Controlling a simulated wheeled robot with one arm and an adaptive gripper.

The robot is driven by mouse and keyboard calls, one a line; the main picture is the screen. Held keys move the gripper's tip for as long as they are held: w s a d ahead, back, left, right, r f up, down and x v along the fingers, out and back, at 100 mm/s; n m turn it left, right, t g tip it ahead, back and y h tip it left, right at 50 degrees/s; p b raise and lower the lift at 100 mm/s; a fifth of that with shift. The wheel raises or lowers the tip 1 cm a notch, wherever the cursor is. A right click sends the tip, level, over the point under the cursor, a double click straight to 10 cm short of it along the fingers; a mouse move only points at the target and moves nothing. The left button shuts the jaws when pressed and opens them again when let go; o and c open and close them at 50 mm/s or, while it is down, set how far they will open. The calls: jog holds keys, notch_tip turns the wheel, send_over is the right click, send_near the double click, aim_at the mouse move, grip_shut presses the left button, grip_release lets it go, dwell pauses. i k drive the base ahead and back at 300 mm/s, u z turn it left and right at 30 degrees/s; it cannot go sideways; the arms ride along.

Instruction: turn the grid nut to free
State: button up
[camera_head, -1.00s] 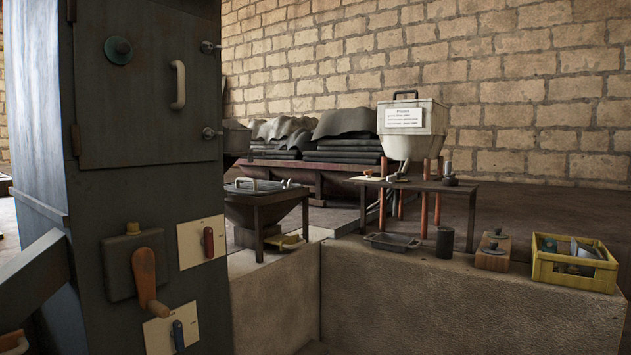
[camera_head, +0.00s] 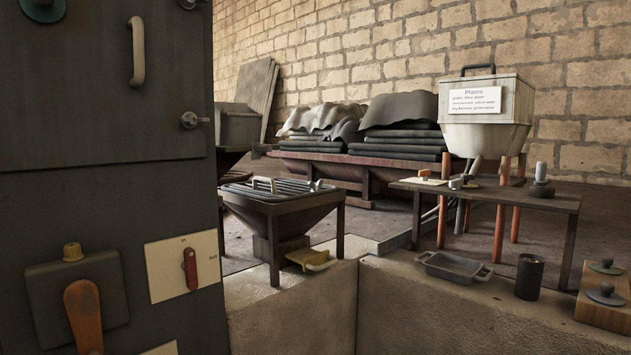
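A low dark hopper (camera_head: 292,222) on legs stands left of centre, with a barred grid (camera_head: 265,192) across its open top. A pale upright handle stands on the grid. A small light fitting (camera_head: 317,185) sits at the grid's right side; it may be the grid nut, but it is too small to tell, and so is whether it is tight or loose. My gripper is not in view.
A dark cabinet (camera_head: 110,210) with a red switch (camera_head: 190,269) and an orange lever (camera_head: 84,315) fills the left. A stone ledge (camera_head: 440,310) holds a tray (camera_head: 453,267), a black cup (camera_head: 530,277) and a wooden block (camera_head: 603,311). A side table (camera_head: 520,196) stands behind, before a white bin (camera_head: 487,112).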

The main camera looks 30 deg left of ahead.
aim_at(317, 188)
jog(key=u, duration=1.55)
